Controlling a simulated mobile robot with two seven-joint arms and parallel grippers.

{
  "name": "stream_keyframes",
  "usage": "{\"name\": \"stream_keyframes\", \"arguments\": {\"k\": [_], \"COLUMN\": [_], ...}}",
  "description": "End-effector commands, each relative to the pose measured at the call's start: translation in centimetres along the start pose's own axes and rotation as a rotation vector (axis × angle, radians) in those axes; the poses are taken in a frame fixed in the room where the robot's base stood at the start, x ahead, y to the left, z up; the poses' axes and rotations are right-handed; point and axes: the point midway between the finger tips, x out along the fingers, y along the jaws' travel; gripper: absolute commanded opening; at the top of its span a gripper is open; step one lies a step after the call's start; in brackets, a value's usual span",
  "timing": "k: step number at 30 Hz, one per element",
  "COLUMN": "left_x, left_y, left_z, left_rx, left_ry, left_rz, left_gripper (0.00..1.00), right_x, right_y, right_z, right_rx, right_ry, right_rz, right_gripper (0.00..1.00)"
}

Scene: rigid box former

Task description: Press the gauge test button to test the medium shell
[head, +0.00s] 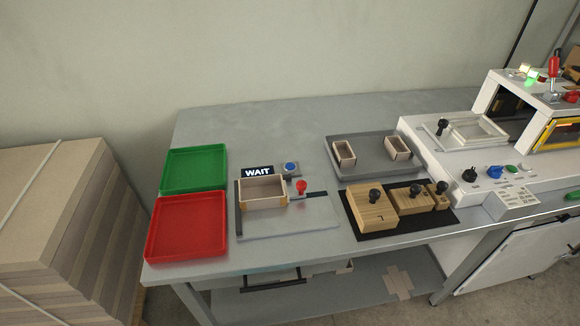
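An open box shell (262,205) with pale walls and tan corners sits upright at the back left of the grey gauge plate (290,225). It is larger than the other two shells in view; I cannot tell its size name for certain. Behind it a black sign (257,172) reads WAIT. A blue round button (290,167) sits on a small grey box right of the sign. A red-knobbed lever (301,187) stands just right of the shell. Neither of my grippers is in view.
A green tray (194,170) and a red tray (186,227) lie at left. A grey tray (371,151) holds two small shells. Knobbed wooden blocks (373,212) sit on a black mat. A white machine (470,155) stands at right. Stacked board (55,210) is left of the bench.

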Motion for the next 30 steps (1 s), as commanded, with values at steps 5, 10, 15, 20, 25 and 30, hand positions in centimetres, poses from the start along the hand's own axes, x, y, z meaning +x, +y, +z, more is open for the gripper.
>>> {"name": "stream_keyframes", "arguments": {"k": [5,10,15,20,25,30], "left_x": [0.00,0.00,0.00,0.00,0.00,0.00], "left_y": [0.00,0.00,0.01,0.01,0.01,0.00], "left_z": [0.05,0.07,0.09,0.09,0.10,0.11], "left_rx": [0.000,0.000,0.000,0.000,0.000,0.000], "left_ry": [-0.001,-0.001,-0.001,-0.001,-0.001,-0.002], "left_rz": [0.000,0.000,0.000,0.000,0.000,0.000], "left_gripper": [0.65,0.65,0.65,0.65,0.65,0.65], "right_x": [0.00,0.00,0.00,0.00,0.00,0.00], "right_y": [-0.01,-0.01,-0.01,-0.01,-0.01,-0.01], "right_z": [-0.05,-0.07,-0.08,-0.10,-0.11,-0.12], "right_rx": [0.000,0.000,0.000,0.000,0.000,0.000], "right_ry": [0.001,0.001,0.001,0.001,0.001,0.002], "right_rz": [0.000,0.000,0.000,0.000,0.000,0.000], "right_gripper": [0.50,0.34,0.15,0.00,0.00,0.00]}}
